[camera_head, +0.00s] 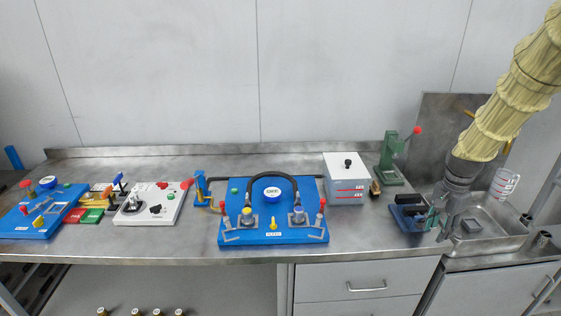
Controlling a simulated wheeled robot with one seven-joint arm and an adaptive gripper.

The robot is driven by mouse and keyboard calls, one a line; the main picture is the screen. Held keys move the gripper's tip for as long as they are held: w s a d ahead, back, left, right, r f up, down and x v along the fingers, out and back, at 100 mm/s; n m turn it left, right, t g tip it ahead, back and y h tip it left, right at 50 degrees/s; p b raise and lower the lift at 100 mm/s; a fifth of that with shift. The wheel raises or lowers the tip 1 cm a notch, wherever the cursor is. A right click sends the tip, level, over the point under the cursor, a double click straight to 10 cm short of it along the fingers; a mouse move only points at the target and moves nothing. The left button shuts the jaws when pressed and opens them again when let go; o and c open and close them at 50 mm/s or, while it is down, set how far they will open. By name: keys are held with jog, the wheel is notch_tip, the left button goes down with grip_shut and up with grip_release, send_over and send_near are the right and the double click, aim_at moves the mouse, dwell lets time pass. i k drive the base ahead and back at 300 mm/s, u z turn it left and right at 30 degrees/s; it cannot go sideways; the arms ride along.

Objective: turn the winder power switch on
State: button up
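No label that I can read names the winder. A white panel unit (133,216) on the left part of the bench carries a round dark-and-silver part (136,203), a black knob (155,209) and red knobs (162,185); it may be the winder. I cannot make out a power switch or its position. My gripper (440,231) hangs at the far right, pointing down beside the sink, far from the white unit. Its fingers are small and dark against a blue-and-black device, so their opening is unclear. I see nothing held in it.
A blue pump board (273,238) with a gauge and black hose stands mid-bench. Another blue board (20,228) is at far left. A white box (345,190), green press (388,172), blue-black device (403,212), sink (505,242) and measuring cup (503,184) stand right.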

aim_at(163, 185)
jog(key=i, duration=1.45)
jog(key=u, duration=2.4)
